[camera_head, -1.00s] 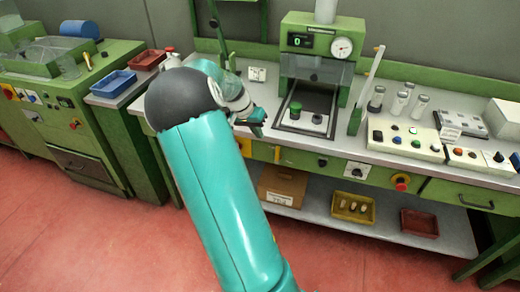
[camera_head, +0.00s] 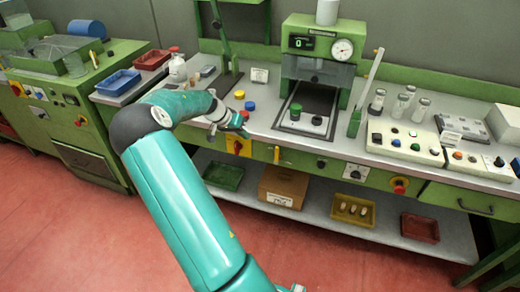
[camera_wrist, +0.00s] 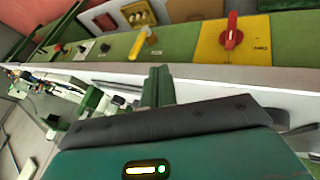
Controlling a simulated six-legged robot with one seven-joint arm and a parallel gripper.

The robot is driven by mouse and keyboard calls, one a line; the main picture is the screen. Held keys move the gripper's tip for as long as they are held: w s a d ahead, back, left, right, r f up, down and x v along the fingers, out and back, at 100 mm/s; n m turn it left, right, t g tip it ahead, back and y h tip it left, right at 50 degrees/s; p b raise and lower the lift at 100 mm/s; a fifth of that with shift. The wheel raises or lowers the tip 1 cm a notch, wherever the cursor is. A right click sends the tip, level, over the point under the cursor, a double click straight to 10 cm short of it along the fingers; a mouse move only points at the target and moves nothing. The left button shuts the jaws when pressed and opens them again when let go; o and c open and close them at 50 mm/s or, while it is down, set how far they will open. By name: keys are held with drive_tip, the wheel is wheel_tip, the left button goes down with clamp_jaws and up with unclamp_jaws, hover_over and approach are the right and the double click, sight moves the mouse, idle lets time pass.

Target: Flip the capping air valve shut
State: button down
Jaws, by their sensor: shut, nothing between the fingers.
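A small yellow lever (camera_head: 276,153) stands on the green front panel of the bench. It also shows in the wrist view (camera_wrist: 138,44), above my fingertips. A red rotary handle (camera_wrist: 231,36) on a yellow plate sits to its right there; in the head view this handle (camera_head: 238,147) is left of the lever. I cannot read which one is labelled as the capping air valve. My gripper (camera_head: 243,131) is shut and empty, at the bench's front edge above the red handle's plate. Its fingers (camera_wrist: 158,86) appear apart from both handles.
Yellow and blue buttons (camera_head: 244,100) are on the bench behind my gripper. The green press (camera_head: 319,45) stands to the right. Glass vials (camera_head: 400,103) and a button box (camera_head: 405,140) lie farther right. A cardboard box (camera_head: 284,186) sits on the lower shelf.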

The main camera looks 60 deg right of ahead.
idle(0.4)
drive_tip(key=shift+d+f, duration=0.1)
approach(277, 156)
drive_tip(key=d+f, duration=0.3)
drive_tip(key=f, duration=0.2)
drive_tip(key=shift+s+d+r, duration=0.15)
drive_tip(key=shift+d, duration=0.05)
drive_tip(key=shift+s, duration=0.1)
idle(0.3)
drive_tip(key=shift+s+t, duration=0.15)
drive_tip(key=shift+t, duration=0.15)
